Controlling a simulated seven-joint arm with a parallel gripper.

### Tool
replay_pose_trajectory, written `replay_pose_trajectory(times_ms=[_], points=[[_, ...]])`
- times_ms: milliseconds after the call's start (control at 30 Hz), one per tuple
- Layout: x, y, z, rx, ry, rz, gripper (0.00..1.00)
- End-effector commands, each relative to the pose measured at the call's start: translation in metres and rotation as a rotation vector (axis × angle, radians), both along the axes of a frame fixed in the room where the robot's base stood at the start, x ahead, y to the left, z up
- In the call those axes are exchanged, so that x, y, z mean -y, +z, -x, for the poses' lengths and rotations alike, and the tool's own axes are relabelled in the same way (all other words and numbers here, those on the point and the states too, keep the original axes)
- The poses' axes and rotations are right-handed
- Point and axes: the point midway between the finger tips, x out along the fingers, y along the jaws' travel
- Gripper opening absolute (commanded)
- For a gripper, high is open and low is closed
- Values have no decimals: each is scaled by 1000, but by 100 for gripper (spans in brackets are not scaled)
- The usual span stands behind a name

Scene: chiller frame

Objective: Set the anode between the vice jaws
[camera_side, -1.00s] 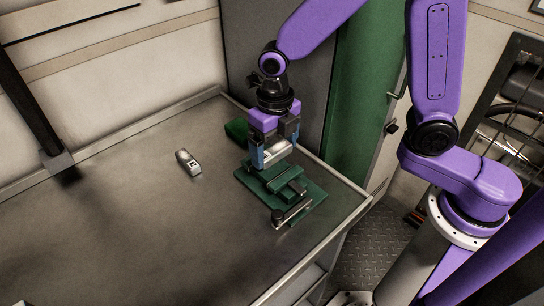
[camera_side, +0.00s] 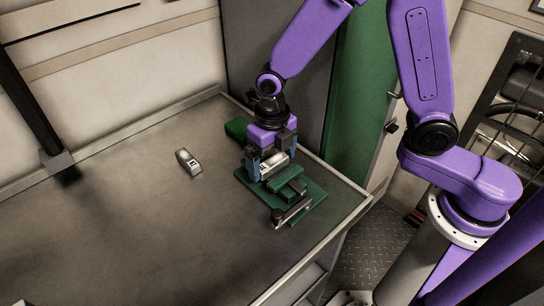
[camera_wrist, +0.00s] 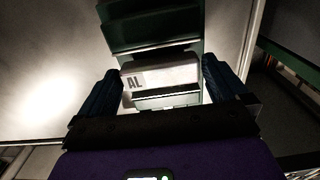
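The anode is a pale silver block marked "AL" (camera_wrist: 160,77), also visible in the side view (camera_side: 271,164). My gripper (camera_side: 270,168) points down over the vice, with its blue fingers at the two ends of the anode. In the wrist view the fingers (camera_wrist: 162,82) appear to touch both ends, so the gripper looks shut on it. The green vice (camera_side: 312,192) lies on the bench with its handle (camera_side: 292,212) toward the front. The anode is low at the far part of the vice, beside a green jaw (camera_wrist: 150,28). The fingers partly hide whether it is seated.
A small grey-white object (camera_side: 188,163) lies on the bench left of the vice. A green block (camera_side: 236,129) stands behind my gripper. The metal bench (camera_side: 120,230) is clear to the left and front. Its right edge runs close to the vice.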

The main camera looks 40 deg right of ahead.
Motion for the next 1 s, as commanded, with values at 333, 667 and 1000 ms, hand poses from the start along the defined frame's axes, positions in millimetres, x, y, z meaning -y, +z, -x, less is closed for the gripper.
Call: replay_pose_trajectory(times_ms=[333,667,1000], points=[[-1,26,-1,6,0,-4,100],[-1,91,-1,6,-1,-3,100],[0,122,0,1,0,0,100]])
